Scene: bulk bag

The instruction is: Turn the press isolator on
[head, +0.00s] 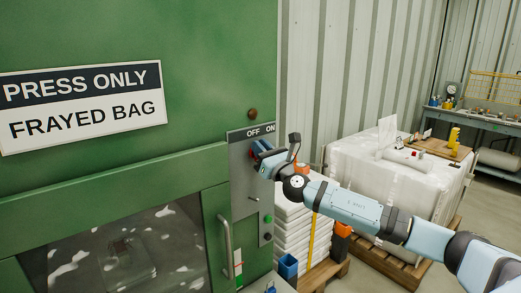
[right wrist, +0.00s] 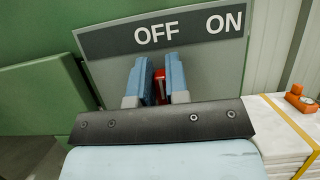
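The press isolator is a grey panel (head: 243,190) on the green press, with a dark strip marked OFF and ON along its top in both views. Its red handle (right wrist: 159,86) sits below the word OFF in the right wrist view, left of ON. My right gripper (head: 256,150) is at the panel, just under the label in the head view. In the right wrist view its two blue fingers (right wrist: 158,75) stand close together, one on each side of the red handle, and appear shut on it. The fingers hide most of the handle. My left gripper is not in view.
Green and black buttons (head: 267,219) sit lower on the panel. A press door handle (head: 225,248) stands out below left. A stack of white sacks (head: 293,235) and a wrapped white bale (head: 370,180) on a pallet stand to the right.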

